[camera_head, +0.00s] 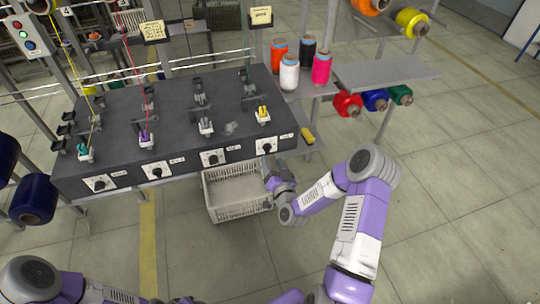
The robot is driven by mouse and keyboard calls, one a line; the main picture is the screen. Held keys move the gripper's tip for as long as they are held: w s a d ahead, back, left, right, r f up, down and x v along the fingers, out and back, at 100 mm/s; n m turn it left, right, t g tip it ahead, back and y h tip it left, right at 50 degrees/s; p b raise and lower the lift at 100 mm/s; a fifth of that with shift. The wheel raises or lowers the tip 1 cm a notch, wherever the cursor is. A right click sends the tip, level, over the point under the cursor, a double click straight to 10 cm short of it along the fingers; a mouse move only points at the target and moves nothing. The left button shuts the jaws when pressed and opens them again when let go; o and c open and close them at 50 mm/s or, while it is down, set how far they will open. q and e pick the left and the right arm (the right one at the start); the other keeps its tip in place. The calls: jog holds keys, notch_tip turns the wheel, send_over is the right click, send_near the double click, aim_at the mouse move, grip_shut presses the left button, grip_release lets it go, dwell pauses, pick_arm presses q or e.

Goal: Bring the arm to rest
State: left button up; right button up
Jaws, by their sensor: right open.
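My right arm reaches up from the bottom right, white and purple, and bends toward the winding machine. My right gripper (269,172) is open, small in the picture, above the right end of a white crate and beside the machine's front edge. I see nothing between its fingers. My left arm shows only in part along the bottom left edge, and its gripper cannot be made out. The winding machine (180,100) has a dark top with several winding stations. Teal, purple and yellow bobbins sit at some of them.
The white crate (238,213) sits below the machine's front. Orange, black, white and pink thread spools (321,68) stand on a side shelf at the right. A yellow object (307,136) lies at the machine's right corner. Larger spools (376,99) hang below the grey shelf. Floor at right is clear.

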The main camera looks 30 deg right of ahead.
jog(key=shift+v, duration=1.2)
jog(key=s+a+f+n+g+y+p, duration=0.1)
jog(key=s+a+f+n+g+y, duration=0.2)
jog(key=a+f, duration=0.4)
jog(key=s+a+f+n+g+y, duration=0.1)
jog(key=s+a+f+g+y, duration=0.3)
jog(key=a, duration=0.4)
jog(key=s+a+f+n+g, duration=0.1)
jog(key=s+a+f+g, duration=0.2)
jog(key=s, duration=0.5)
jog(key=s+a+f+n+g+y, duration=0.1)
jog(key=s+a+f+g, duration=0.2)
jog(key=s+a+g, duration=0.2)
jog(key=s+g+p, duration=0.1)
jog(key=s+g, duration=0.1)
jog(key=s, duration=0.1)
jog(key=shift+s+y, duration=0.2)
jog(key=shift+y, duration=0.1)
jog(key=shift+o, duration=0.2)
jog(key=shift+a, duration=0.1)
